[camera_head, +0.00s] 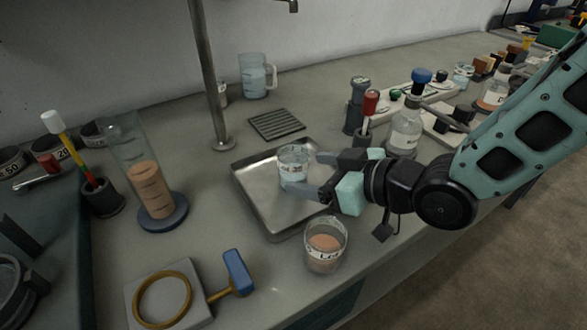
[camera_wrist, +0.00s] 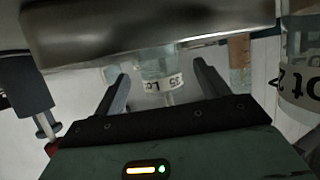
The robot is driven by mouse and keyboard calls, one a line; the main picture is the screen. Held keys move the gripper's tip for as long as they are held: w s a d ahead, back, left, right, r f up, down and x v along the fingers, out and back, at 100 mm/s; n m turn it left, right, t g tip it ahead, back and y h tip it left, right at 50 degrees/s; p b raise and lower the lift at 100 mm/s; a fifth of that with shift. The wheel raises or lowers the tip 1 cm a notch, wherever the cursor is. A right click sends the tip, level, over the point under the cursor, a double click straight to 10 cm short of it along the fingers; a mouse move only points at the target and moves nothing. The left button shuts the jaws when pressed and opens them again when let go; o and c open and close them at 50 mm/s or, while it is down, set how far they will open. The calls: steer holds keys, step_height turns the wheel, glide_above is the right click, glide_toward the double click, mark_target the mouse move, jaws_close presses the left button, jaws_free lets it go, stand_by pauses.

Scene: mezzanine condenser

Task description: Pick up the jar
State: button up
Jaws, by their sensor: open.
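A clear glass jar (camera_head: 293,158) with a printed label stands upright in the shallow metal tray (camera_head: 262,208), near its middle right. My gripper (camera_head: 312,174) comes in from the right, low over the tray, its fingers pointing at the jar. It is open, and one finger hides part of the jar's lower side. In the wrist view the jar (camera_wrist: 162,83) appears between the two fingers of my gripper (camera_wrist: 160,74), a gap showing on each side. The jar's top is hidden there by a dark grey shape along the upper edge.
A glass (camera_head: 325,246) with orange contents stands in front of the tray at the table's edge. A metal pole (camera_head: 208,80) rises behind the tray. A clear bottle (camera_head: 405,130) and other containers stand behind my gripper. A graduated cylinder (camera_head: 150,185) stands left.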

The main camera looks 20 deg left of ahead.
mark_target(306, 169)
steer(key=x, duration=0.4)
steer(key=shift+w+a+f+p, duration=0.15)
steer(key=shift+w+a+p, duration=0.1)
steer(key=shift+a+p, duration=0.1)
steer(key=c, duration=1.2)
steer(key=shift+r, duration=4.1)
steer(key=s+a, duration=0.1)
steer(key=s, duration=0.2)
steer(key=s+a, duration=0.2)
steer(key=s, duration=0.2)
steer(key=s+a+r, duration=0.1)
steer(key=s+a, duration=0.1)
steer(key=s, duration=0.2)
